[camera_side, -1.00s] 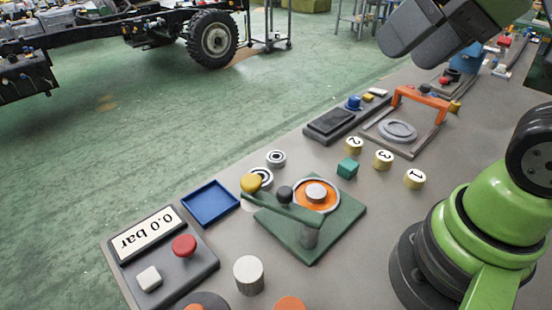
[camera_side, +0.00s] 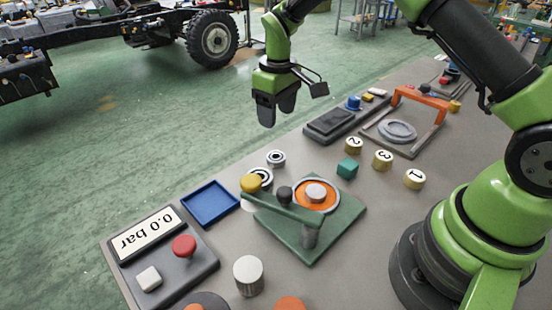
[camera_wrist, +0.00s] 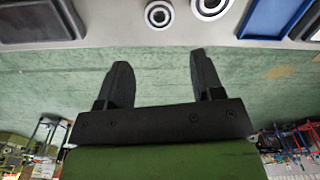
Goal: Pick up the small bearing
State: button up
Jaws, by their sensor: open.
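The small bearing (camera_side: 276,163) is a grey ring lying flat near the bench's far edge. It also shows at the top of the wrist view (camera_wrist: 149,14). A larger bearing (camera_side: 265,183) lies just left of it in the side view, partly hidden by a yellow knob; the wrist view shows it at the top edge (camera_wrist: 227,6). My gripper (camera_side: 277,115) hangs in the air near the bench's far edge, apart from both bearings. Its fingers are spread and empty in the wrist view (camera_wrist: 160,62).
A green press fixture (camera_side: 334,222) with a lever and yellow knob (camera_side: 251,183) stands close to the bearings. A blue tray (camera_side: 210,203) is to their left. A dark pad (camera_side: 329,122), numbered cylinders and a teal cube (camera_side: 348,168) are to the right.

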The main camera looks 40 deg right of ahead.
send_over(276, 156)
notch_tip(276, 156, down, 6)
jog(key=shift+s, duration=0.1)
notch_tip(276, 156, down, 6)
jog(key=shift+r, duration=0.1)
dwell(0.3)
jog(key=c, duration=0.7)
